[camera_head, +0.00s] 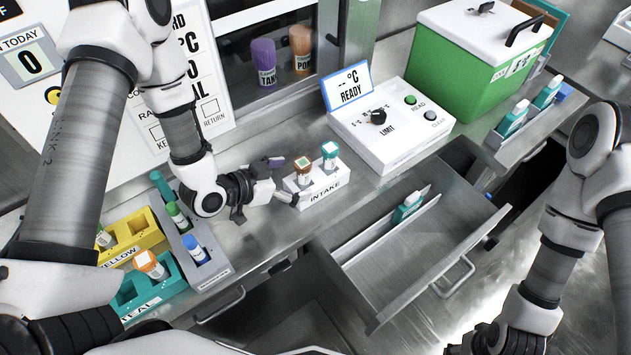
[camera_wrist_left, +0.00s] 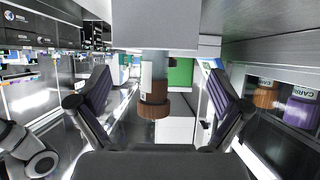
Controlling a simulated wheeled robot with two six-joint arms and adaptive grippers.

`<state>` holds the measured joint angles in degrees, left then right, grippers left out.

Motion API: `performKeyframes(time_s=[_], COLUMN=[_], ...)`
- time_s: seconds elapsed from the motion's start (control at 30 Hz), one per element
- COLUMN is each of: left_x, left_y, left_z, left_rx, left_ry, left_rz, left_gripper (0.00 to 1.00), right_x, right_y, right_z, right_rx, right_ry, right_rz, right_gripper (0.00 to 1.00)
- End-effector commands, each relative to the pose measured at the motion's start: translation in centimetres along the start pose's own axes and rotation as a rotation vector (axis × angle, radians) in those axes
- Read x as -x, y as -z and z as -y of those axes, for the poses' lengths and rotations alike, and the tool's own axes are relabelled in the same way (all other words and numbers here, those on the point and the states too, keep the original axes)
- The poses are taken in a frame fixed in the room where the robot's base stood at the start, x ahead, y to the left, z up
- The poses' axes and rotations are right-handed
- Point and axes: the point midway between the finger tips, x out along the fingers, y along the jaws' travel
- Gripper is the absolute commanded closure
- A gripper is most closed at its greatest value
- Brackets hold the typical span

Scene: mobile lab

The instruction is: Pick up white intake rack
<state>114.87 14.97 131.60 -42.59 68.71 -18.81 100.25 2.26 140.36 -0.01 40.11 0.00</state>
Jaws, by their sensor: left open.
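The white intake rack (camera_head: 320,189) stands on the steel counter, labelled INTAKE. It holds a brown-capped vial (camera_head: 303,168) and a teal-capped vial (camera_head: 329,153), both upright. My left gripper (camera_head: 284,180) is open at the rack's left end, with its fingertips pointing at that end. In the left wrist view, which looks upside down, the rack (camera_wrist_left: 150,28) fills the top middle. The brown-capped vial (camera_wrist_left: 154,98) shows between the two spread finger pads. My right gripper is at most partly in view at the bottom of the head view (camera_head: 485,340), and its jaws cannot be made out.
An open drawer (camera_head: 425,250) juts out in front of the counter. The READY console (camera_head: 390,125) stands right of the rack, with a green box (camera_head: 470,70) behind it. A grey rack (camera_head: 215,262), a yellow rack (camera_head: 150,232) and a teal rack (camera_head: 172,285) are at left.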

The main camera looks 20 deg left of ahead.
Motion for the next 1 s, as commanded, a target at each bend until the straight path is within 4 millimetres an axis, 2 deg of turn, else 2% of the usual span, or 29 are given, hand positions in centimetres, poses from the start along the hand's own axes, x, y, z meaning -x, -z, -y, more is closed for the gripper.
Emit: performKeyframes(time_s=[0.23, 0.33, 0.57, 0.6, 0.77, 0.8, 1.0], left_x=[-3.6, -5.3, -6.0, -6.0, -6.0, -6.0, -5.9], left_y=[0.3, 0.1, 0.0, 0.0, 0.0, 0.0, 0.0], left_z=[-0.3, -0.2, -0.1, -0.1, -0.1, -0.1, -0.1], left_rx=[-0.005, -0.003, 0.002, 0.001, 0.001, 0.001, 0.001], left_ry=[-0.005, -0.002, -0.001, -0.001, -0.001, -0.001, 0.000], left_rz=[0.000, -0.001, -0.001, -0.001, -0.001, -0.001, -0.002], left_gripper=[0.00, 0.00, 0.00, 0.04, 0.60, 0.65, 0.65], right_x=[1.8, 2.0, 1.9, 1.9, 1.9, 1.9, 1.9], right_y=[0.0, 0.0, 0.0, 0.0, 0.0, 0.0, 0.0], right_z=[0.0, 0.0, 0.0, 0.0, 0.0, 0.0, 0.0], right_rx=[-0.001, -0.001, -0.001, 0.000, 0.000, 0.000, 0.000], right_ry=[0.000, 0.000, 0.000, 0.000, 0.000, 0.000, 0.000], right_rz=[0.000, 0.000, 0.000, 0.000, 0.000, 0.000, 0.000], right_gripper=[0.52, 0.52, 0.52, 0.52, 0.52, 0.52, 0.52])
